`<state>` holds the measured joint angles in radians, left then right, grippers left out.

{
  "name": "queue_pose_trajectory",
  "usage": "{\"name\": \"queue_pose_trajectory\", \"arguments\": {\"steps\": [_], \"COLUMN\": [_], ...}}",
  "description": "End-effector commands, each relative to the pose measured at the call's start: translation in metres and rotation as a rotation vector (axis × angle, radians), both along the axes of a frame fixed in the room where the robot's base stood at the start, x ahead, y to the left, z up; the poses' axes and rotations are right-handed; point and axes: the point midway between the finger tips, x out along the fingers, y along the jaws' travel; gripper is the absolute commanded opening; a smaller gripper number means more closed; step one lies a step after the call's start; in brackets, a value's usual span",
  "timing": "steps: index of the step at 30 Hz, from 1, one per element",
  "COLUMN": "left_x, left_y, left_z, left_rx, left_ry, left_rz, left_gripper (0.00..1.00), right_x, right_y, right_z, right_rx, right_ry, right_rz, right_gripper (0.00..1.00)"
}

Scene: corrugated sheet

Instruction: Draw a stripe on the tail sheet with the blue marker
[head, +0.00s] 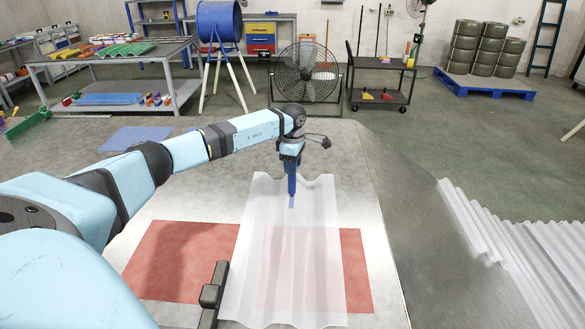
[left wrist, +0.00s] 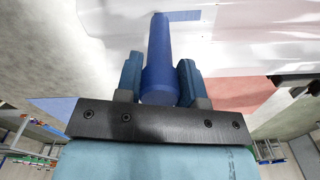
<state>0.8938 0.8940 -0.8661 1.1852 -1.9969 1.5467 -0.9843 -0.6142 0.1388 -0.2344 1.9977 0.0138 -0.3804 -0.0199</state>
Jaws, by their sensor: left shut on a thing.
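The tail sheet (head: 318,262) is a translucent white corrugated sheet lying on the table over a red area. It also fills the top of the left wrist view (left wrist: 240,42). My left gripper (head: 291,163) is above the sheet's far part, shut on the blue marker (head: 291,186). In the left wrist view the marker (left wrist: 157,62) sits between the two blue fingers, its tip end pointing down at the sheet. A short blue stripe (head: 291,203) shows on the sheet by the tip, also in the left wrist view (left wrist: 182,15). Whether the tip touches is unclear.
A black bar-like fixture (head: 213,294) stands at the sheet's near left edge. The red area (head: 180,262) shows on both sides of the sheet. More corrugated sheets (head: 520,262) lie at the right. A fan (head: 306,72) and cart (head: 382,92) stand beyond the table.

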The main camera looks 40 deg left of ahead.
Motion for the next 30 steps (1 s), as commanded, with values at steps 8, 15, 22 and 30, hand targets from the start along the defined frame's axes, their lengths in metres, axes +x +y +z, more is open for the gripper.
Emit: {"name": "queue_pose_trajectory", "arguments": {"steps": [8,15,22,30], "left_x": [0.004,0.011,0.013,0.021], "left_y": [0.004,0.009,0.011,0.017], "left_z": [-0.001,-0.001,-0.002,-0.004], "left_rx": [0.000,0.000,0.000,0.000], "left_ry": [0.000,0.000,-0.001,0.000], "left_rz": [0.002,0.001,0.001,0.001], "left_gripper": [0.12,0.12,0.12,0.12], "right_x": [-0.001,-0.001,-0.001,-0.001], "right_y": [-0.001,-0.001,-0.001,0.000], "right_z": [-0.008,-0.015,-0.018,-0.025], "right_rx": [-0.005,-0.004,-0.004,-0.003], "right_ry": [0.005,0.007,0.007,0.007], "right_rz": [0.001,0.000,0.000,0.001], "right_gripper": [0.43,0.43,0.43,0.43]}}
